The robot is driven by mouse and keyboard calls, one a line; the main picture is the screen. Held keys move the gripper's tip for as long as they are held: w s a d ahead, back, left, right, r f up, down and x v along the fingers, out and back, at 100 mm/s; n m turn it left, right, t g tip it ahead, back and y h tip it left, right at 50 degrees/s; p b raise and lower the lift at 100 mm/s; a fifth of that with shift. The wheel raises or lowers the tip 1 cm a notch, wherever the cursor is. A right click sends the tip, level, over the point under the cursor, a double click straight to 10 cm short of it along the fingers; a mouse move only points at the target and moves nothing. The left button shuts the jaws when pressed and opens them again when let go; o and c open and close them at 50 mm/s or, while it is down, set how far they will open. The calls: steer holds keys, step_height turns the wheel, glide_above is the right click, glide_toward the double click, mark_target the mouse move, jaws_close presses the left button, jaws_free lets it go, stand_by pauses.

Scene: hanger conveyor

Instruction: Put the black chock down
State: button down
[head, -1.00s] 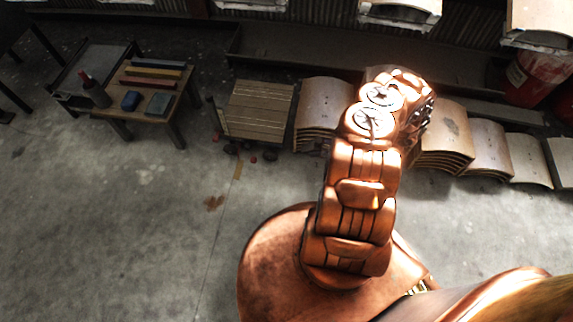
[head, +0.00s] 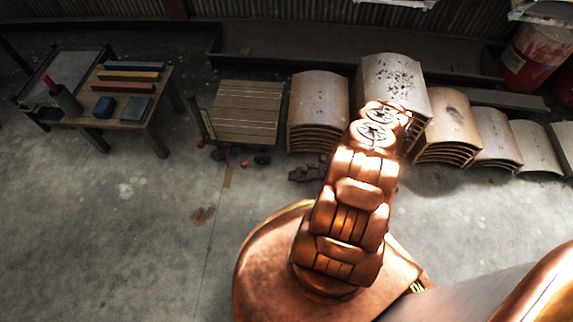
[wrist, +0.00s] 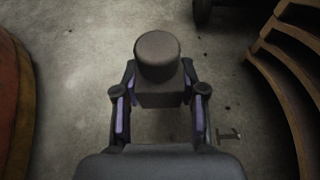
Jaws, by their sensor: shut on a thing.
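The black chock (wrist: 158,62), a dark block with a round knob on top, is between the fingers of my gripper (wrist: 158,98) in the wrist view. Both fingers press on its sides, and bare concrete floor shows around it. In the head view my gripper (head: 308,170) is a dark shape low in front of the curved panel stacks, left of my arm. The chock cannot be told apart from the gripper there. Whether its underside touches the floor is hidden.
A wooden cart (head: 245,112) with dark wheels stands left of the gripper. Stacks of curved panels (head: 318,105) line the back. A table (head: 150,98) at left holds coloured bars and blocks. A red bucket (head: 525,58) stands at back right. The left foreground floor is clear.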

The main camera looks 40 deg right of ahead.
steer(key=b, duration=0.3)
glide_above(288, 166)
steer(key=shift+s+f, duration=0.1)
steer(key=shift+f, duration=0.4)
steer(key=shift+w+a+f+b, duration=0.15)
steer(key=shift+f+b, duration=0.7)
steer(key=shift+f, duration=0.85)
steer(key=shift+f, duration=0.15)
steer(key=c, duration=0.7)
jaws_free()
steer(key=shift+o, duration=0.2)
steer(key=shift+r, duration=0.2)
steer(key=shift+d+r, duration=0.1)
steer(key=shift+d, duration=0.2)
steer(key=p+v, duration=0.3)
steer(key=v, duration=0.8)
steer(key=shift+s+d, duration=0.15)
steer(key=shift+s, duration=0.15)
